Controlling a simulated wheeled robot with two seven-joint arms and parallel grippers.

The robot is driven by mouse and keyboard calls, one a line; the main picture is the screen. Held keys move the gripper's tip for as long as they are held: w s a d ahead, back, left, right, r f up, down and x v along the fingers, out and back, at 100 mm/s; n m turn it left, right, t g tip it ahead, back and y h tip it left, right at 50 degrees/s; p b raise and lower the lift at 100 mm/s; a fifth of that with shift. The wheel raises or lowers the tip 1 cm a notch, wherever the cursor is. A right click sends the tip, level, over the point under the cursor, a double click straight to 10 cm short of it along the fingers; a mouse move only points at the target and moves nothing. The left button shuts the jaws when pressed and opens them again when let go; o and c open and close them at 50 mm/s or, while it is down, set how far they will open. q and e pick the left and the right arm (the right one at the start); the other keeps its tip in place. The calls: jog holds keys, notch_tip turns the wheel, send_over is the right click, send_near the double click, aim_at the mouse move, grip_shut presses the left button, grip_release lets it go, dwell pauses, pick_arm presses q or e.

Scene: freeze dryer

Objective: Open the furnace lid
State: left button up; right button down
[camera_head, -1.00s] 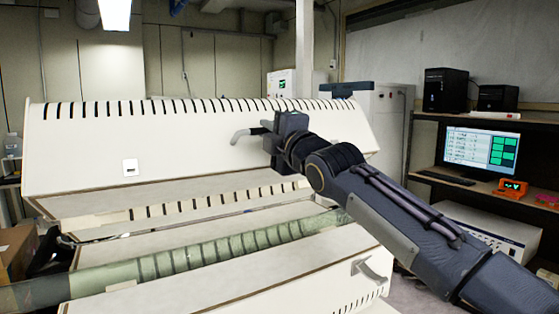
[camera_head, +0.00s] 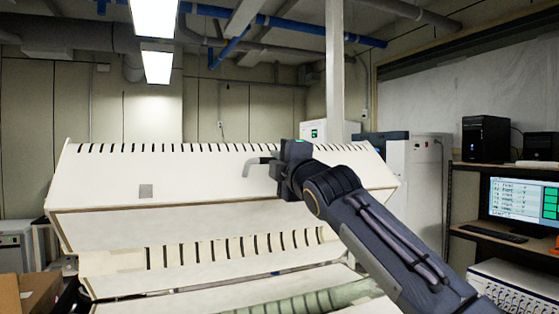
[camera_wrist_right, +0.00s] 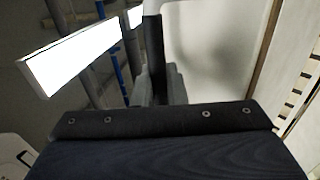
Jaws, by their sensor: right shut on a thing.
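The furnace lid (camera_head: 210,185) is a long cream panel with dark slots along its top edge, tilted up above the furnace body (camera_head: 225,273). A gap shows between lid and body, with a greenish ribbed tube (camera_head: 305,303) low inside. A bent grey handle (camera_head: 257,163) sticks out from the lid's front. My right gripper (camera_head: 276,167) is shut on the handle, its arm reaching in from the lower right. In the right wrist view the handle (camera_wrist_right: 153,50) runs up from between the fingers, beside the pale lid (camera_wrist_right: 215,45). My left gripper is not in view.
A shelf at the right holds a monitor (camera_head: 522,200) and a black computer case (camera_head: 485,138). White cabinets (camera_head: 415,185) stand behind the lid's right end. A cardboard box (camera_head: 38,293) is at the lower left. A vertical post (camera_head: 335,75) rises behind the furnace.

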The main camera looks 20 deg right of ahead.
jog(key=c, duration=1.6)
grip_release()
jog(key=shift+o, duration=0.2)
jog(key=shift+s+f, duration=0.1)
jog(key=shift+s+f+b, duration=0.15)
jog(key=shift+s+b, duration=0.1)
jog(key=shift+b, duration=0.1)
jog(key=r+b+v, duration=0.1)
jog(key=b+v, duration=0.2)
jog(key=v, duration=0.3)
jog(key=shift+s+f, duration=0.35)
jog(key=shift+s, duration=0.2)
jog(key=shift+d, duration=0.1)
